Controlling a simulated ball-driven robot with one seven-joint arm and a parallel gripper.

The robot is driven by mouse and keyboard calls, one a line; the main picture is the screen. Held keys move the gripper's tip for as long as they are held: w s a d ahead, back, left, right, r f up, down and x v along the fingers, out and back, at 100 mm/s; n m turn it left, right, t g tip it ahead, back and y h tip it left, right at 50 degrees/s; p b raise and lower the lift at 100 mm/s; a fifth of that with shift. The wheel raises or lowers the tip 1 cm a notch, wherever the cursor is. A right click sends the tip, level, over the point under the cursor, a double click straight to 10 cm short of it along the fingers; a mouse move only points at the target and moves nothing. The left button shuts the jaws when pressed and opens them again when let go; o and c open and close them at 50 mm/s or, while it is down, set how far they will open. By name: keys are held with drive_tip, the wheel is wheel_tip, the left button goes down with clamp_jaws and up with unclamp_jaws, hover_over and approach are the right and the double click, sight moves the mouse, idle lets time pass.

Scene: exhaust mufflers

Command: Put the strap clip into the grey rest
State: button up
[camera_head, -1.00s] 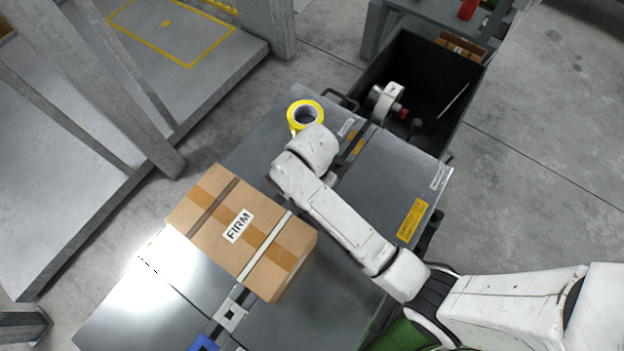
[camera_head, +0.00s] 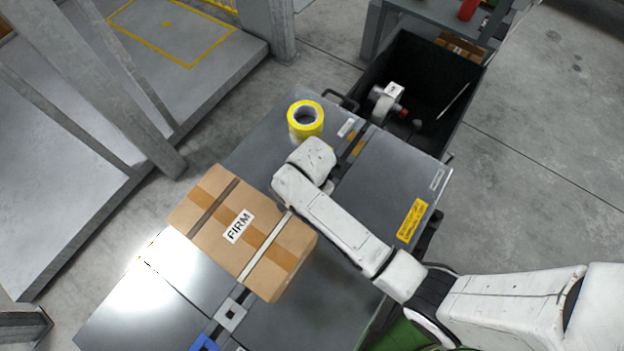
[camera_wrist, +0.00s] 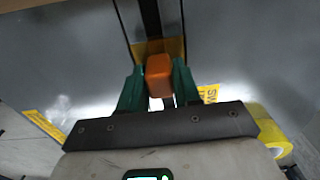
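An orange block (camera_wrist: 159,76), which I take to be the strap clip, sits between the two green fingers of my gripper (camera_wrist: 158,84) in the wrist view. The fingers touch its sides, and it is held over the grey table top. In the head view my arm's wrist hides the gripper and the clip. A small light grey holder with a dark opening (camera_head: 231,314), likely the grey rest, sits on the table in front of the carton. A blue piece (camera_head: 204,343) is beside it at the lower picture edge.
A strapped carton marked FIRM (camera_head: 240,228) stands on the table (camera_head: 395,185), left of my arm. A yellow tape roll (camera_head: 305,120) lies behind my wrist, and also shows in the wrist view (camera_wrist: 270,130). A black bin (camera_head: 440,75) stands beyond the table.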

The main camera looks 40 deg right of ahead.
clamp_jaws()
drive_tip(key=shift+r, duration=0.4)
wheel_tip(320, 180, up, 2)
drive_tip(key=shift+r, duration=0.25)
drive_tip(key=s+d+r, duration=0.3)
drive_tip(key=s+r, duration=0.6)
drive_tip(key=s, duration=0.4)
drive_tip(key=shift+s+r, duration=0.35)
drive_tip(key=shift+s, duration=0.05)
